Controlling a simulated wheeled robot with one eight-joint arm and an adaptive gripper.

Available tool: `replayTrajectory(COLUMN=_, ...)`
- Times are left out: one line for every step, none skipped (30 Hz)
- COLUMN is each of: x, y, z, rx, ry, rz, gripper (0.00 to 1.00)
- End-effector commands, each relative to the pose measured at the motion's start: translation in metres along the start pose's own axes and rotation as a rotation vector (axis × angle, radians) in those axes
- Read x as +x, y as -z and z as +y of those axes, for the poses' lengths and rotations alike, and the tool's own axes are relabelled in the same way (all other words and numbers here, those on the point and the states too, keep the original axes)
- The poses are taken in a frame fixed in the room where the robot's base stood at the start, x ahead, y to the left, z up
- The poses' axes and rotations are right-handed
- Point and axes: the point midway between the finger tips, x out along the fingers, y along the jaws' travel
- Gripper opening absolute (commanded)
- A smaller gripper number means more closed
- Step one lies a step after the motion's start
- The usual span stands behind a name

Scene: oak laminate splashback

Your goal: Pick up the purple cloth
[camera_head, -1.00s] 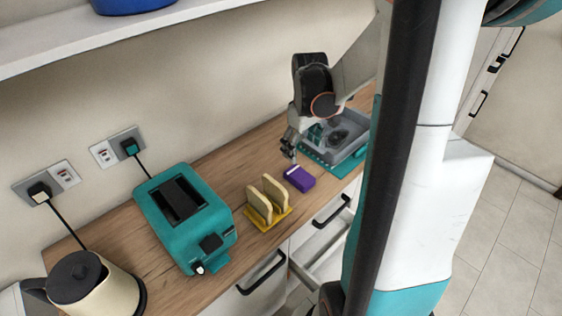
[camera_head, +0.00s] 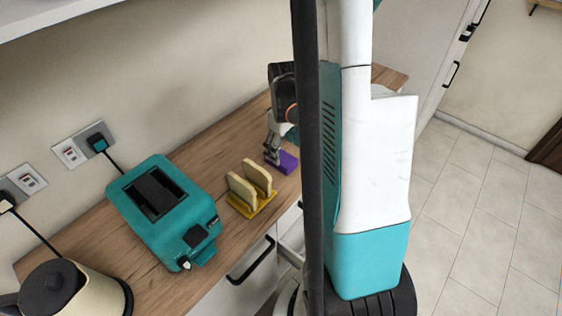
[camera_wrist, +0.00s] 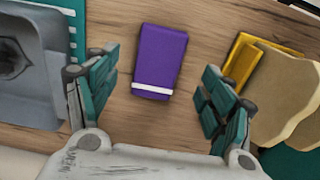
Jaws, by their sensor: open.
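The purple cloth (camera_wrist: 159,60) is a folded block with a white stripe near one end. It lies flat on the wooden counter. In the head view my gripper (camera_head: 272,156) is low over the counter, beside the left end of the cloth (camera_head: 286,163). The head view does not clearly show whether they touch.
A yellow rack (camera_head: 250,206) with bread slices stands close to the cloth, right in the wrist view. A grey basin (camera_wrist: 30,75) is on the other side. A teal toaster (camera_head: 165,212) and a cream kettle (camera_head: 75,297) stand further left. My own column hides the counter's far part.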

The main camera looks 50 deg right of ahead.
Motion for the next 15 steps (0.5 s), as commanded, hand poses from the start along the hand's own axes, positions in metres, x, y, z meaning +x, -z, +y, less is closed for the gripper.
replayTrajectory(x=0.007, y=0.001, z=0.0, rx=0.0, ry=0.0, rz=0.0, gripper=0.75)
replayTrajectory(x=0.011, y=0.002, z=0.001, rx=0.0, ry=0.0, rz=0.0, gripper=0.75)
replayTrajectory(x=0.017, y=0.003, z=0.001, rx=0.0, ry=0.0, rz=0.0, gripper=0.75)
replayTrajectory(x=0.021, y=0.004, z=0.001, rx=0.0, ry=0.0, rz=0.0, gripper=0.75)
replayTrajectory(x=0.026, y=0.005, z=0.001, rx=0.0, ry=0.0, rz=0.0, gripper=0.75)
replayTrajectory(x=0.033, y=0.006, z=0.002, rx=0.0, ry=0.0, rz=0.0, gripper=0.75)
replayTrajectory(x=0.037, y=0.006, z=0.002, rx=0.0, ry=0.0, rz=0.0, gripper=0.75)
replayTrajectory(x=0.04, y=0.005, z=0.002, rx=0.0, ry=0.0, rz=0.0, gripper=0.75)
replayTrajectory(x=0.044, y=0.005, z=0.001, rx=0.0, ry=0.0, rz=0.0, gripper=0.75)
replayTrajectory(x=0.046, y=0.005, z=0.001, rx=0.0, ry=0.0, rz=0.0, gripper=0.75)
replayTrajectory(x=0.048, y=0.005, z=0.001, rx=0.0, ry=-0.001, rz=0.0, gripper=0.75)
replayTrajectory(x=0.048, y=0.005, z=0.001, rx=0.0, ry=-0.001, rz=0.0, gripper=0.75)
replayTrajectory(x=0.048, y=0.005, z=0.001, rx=0.0, ry=-0.001, rz=0.0, gripper=0.75)
replayTrajectory(x=0.048, y=0.005, z=0.001, rx=0.0, ry=-0.001, rz=0.0, gripper=0.75)
replayTrajectory(x=0.047, y=0.005, z=0.001, rx=0.0, ry=-0.001, rz=0.0, gripper=0.75)
